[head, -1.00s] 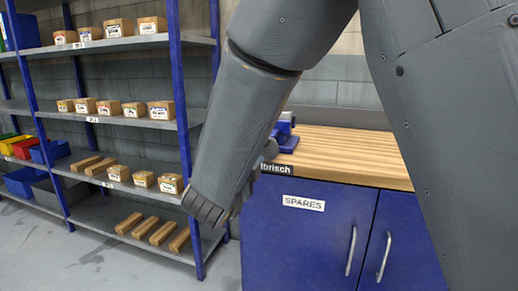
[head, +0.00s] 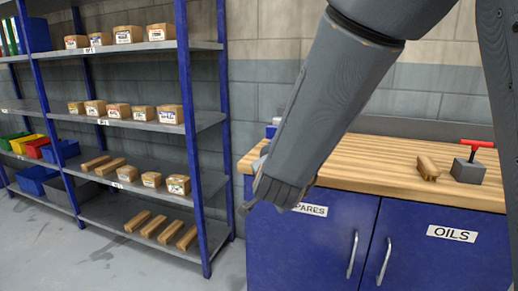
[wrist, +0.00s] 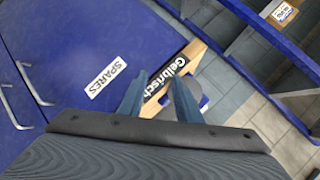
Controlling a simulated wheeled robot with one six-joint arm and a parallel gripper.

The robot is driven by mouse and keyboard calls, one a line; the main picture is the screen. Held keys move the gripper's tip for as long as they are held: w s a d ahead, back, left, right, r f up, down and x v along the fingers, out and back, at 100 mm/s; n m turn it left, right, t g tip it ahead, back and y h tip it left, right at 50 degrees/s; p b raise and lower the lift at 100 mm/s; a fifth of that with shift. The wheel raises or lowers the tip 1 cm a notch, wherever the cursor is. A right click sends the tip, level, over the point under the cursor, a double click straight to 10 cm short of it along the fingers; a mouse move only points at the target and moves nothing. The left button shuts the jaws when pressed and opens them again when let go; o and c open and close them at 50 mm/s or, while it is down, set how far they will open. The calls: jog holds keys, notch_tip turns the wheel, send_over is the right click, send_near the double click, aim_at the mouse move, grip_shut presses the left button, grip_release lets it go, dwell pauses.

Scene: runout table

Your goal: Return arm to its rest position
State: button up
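My arm crosses the right half of the head view, with its forearm angled down to the left in front of the workbench (head: 345,172). My gripper (head: 249,203) is at its lower end, in front of the bench's left corner and mostly hidden by the wrist. In the wrist view, the two fingers of my gripper (wrist: 158,88) stand apart with nothing held between them.
Blue shelving (head: 198,150) with several boxes stands at left. Blue cupboard doors (head: 300,245) are below. Grey floor (head: 70,255) is clear in front.

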jog(key=s+d+f+n+g+p, duration=0.1)
jog(key=s+d+n+g, duration=0.3)
jog(key=s, duration=0.5)
jog(key=s+d+f+n+g+p, duration=0.1)
jog(key=s+d+n+g+p, duration=0.2)
jog(key=s+d, duration=0.3)
jog(key=s+d+f+n+g+p, duration=0.1)
jog(key=s+d+n+g, duration=0.3)
jog(key=s, duration=0.9)
jog(key=shift+d+f+n+g+p, duration=0.3)
jog(key=shift+d+f+g+p, duration=0.25)
jog(key=shift+d, duration=0.55)
jog(key=shift+a+r, duration=0.15)
